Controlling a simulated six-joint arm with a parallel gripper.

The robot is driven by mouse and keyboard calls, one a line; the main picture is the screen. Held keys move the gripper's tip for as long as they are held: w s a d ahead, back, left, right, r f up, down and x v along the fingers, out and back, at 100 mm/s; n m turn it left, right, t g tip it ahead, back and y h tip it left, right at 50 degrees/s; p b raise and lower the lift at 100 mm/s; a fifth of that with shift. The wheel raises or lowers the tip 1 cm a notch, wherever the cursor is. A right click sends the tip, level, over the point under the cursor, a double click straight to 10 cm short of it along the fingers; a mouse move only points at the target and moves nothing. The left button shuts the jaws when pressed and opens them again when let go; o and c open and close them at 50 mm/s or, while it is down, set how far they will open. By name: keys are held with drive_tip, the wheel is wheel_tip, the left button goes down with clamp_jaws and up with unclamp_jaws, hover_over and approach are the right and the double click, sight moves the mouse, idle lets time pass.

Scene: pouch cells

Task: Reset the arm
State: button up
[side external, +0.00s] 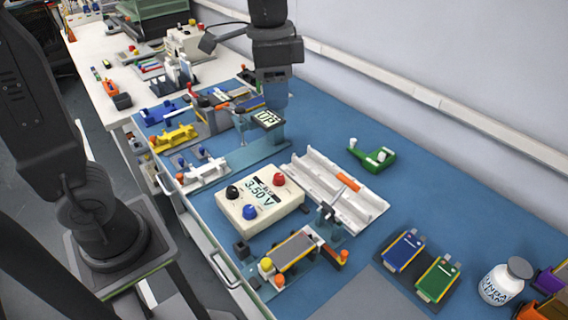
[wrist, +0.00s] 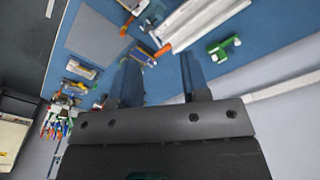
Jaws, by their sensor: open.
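My gripper (side external: 274,92) hangs at the top middle of the side external view, above the far part of the blue bench mat (side external: 330,130). In the wrist view my gripper (wrist: 158,78) has its two fingers apart with nothing between them. A blue pouch cell (side external: 403,250) and a green pouch cell (side external: 437,278) lie side by side at the front right, away from my gripper.
A cream meter (side external: 260,198) reading 3.50 V stands mid-bench beside a white channelled tray (side external: 335,195). A green block (side external: 372,157) lies behind the tray. A white bottle (side external: 499,284) stands at the right. Blue and yellow fixtures (side external: 175,138) crowd the left; the wall bounds the back.

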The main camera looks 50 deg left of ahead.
drive_tip(key=s+a+f+n+t, duration=0.1)
drive_tip(key=s+a+n+t, duration=0.1)
drive_tip(key=s, duration=0.4)
drive_tip(key=s+a+f+n+t, duration=0.2)
drive_tip(key=s+n+t, duration=0.1)
drive_tip(key=s+n, duration=0.2)
drive_tip(key=shift+s+f+y, duration=0.3)
drive_tip(key=shift+s, duration=0.75)
